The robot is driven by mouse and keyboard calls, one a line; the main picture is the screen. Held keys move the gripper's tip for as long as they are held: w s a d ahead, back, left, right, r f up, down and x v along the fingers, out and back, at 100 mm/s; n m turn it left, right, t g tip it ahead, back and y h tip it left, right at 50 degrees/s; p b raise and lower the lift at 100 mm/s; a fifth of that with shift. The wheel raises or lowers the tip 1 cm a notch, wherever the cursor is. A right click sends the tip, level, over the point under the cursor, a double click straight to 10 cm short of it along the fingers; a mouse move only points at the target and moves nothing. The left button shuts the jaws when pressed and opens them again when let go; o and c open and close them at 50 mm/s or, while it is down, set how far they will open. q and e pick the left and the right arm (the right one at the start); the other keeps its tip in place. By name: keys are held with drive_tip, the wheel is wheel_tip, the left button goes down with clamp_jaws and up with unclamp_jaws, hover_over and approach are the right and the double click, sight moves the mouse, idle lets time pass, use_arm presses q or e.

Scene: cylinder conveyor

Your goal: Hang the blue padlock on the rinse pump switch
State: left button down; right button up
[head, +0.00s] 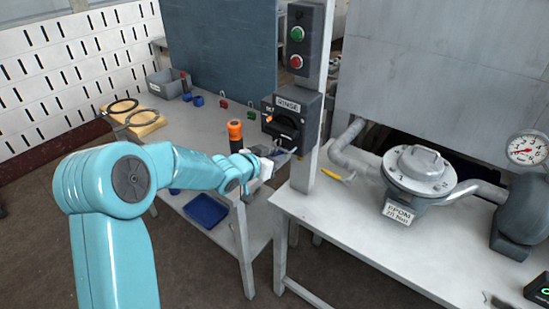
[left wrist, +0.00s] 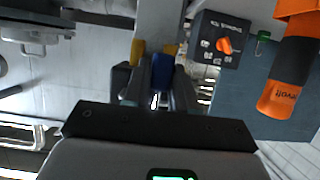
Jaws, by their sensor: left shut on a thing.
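The rinse pump switch (head: 289,121) is a dark box labelled RINSE on the grey post, with a black rotary handle and an orange mark. In the left wrist view, a dark switch box with an orange knob (left wrist: 222,44) shows to the right of my fingers. My left gripper (head: 273,158) is just below and in front of the switch, apart from it as far as I can tell. In the wrist view my left gripper (left wrist: 158,88) is shut on the blue padlock (left wrist: 162,72). My right gripper is out of view.
An orange-and-black tool (head: 235,134) stands beside the gripper. A green-and-red button box (head: 302,47) is above the switch. A pump (head: 417,169) and gauge stand on the right bench.

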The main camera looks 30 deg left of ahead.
use_arm(q)
drive_tip(key=shift+f+b, duration=0.8)
drive_tip(key=shift+f, duration=0.3)
drive_tip(key=c, duration=0.8)
unclamp_jaws()
drive_tip(key=p+v, duration=0.1)
drive_tip(key=v, duration=1.5)
drive_tip(key=s+d+f+g+h, duration=0.1)
drive_tip(key=d+f+g+h, duration=0.45)
drive_tip(key=d+f, duration=1.55)
drive_tip(key=s+d+f+n+g, duration=0.1)
drive_tip(key=s+f+g, duration=0.1)
drive_tip(key=s+f, duration=0.2)
drive_tip(key=s+d+f+n+g+y, duration=0.1)
drive_tip(key=s+d+f+g, duration=0.1)
drive_tip(key=s+f, duration=0.3)
drive_tip(key=s+d+f+g+y, duration=0.1)
drive_tip(key=s+f+g, duration=0.2)
drive_tip(key=s+f, duration=0.2)
drive_tip(key=shift+s+d+f+n+g+y, duration=0.1)
drive_tip(key=shift+s+n+g+y, duration=0.1)
drive_tip(key=shift+s, duration=0.7)
drive_tip(key=shift+s+d+f+n+g+y, duration=0.1)
drive_tip(key=shift+s+d+n+g, duration=0.1)
drive_tip(key=shift+s, duration=0.7)
